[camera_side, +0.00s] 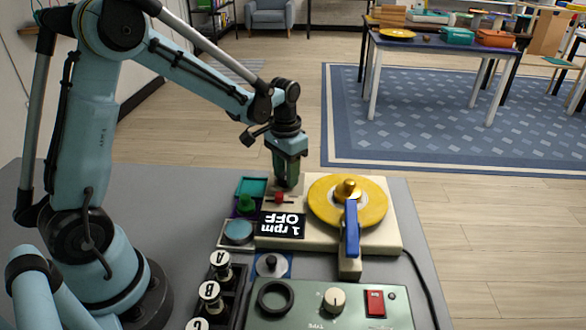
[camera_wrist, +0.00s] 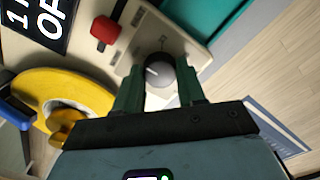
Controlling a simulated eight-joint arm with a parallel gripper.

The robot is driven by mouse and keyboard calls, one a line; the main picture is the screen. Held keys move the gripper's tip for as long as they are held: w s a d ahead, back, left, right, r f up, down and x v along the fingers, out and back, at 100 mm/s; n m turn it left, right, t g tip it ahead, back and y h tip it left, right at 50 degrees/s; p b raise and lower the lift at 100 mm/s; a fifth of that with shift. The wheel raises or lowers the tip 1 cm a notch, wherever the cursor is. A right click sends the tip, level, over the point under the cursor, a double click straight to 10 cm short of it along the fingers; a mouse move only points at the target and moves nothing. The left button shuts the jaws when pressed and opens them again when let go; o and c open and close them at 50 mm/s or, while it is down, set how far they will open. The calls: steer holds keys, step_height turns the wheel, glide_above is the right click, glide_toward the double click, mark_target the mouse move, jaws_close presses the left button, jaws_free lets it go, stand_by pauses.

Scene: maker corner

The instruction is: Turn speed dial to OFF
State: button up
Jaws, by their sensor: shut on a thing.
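The speed dial (camera_wrist: 158,70) is a dark round knob with a grey top and a short white pointer mark, on the cream turntable base (camera_wrist: 190,38). In the wrist view the mark points toward the left of the picture. My gripper (camera_wrist: 159,82) has its two green fingers on either side of the dial, shut on it. In the side view my gripper (camera_side: 287,174) reaches straight down at the base's back left corner and hides the dial. A black sign (camera_side: 281,225) reads "1 rpm" and "OFF"; it also shows in the wrist view (camera_wrist: 38,25).
A red switch (camera_wrist: 104,30) stands close to the dial. The yellow platter (camera_side: 372,203) with its brass centre and a blue arm (camera_side: 351,228) fill the base's right side. A green control box (camera_side: 330,308) and lettered knobs (camera_side: 210,291) stand in front.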

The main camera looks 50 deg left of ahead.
mark_target(285, 177)
steer(key=o, duration=1.1)
steer(key=shift+c, duration=0.2)
steer(key=shift+r, duration=0.15)
step_height(285, 177, up, 12)
steer(key=s+d+f+t, duration=0.2)
steer(key=s+d+t, duration=0.4)
steer(key=s, duration=0.5)
steer(key=shift+s+d+t, duration=0.25)
steer(key=shift+t, duration=0.35)
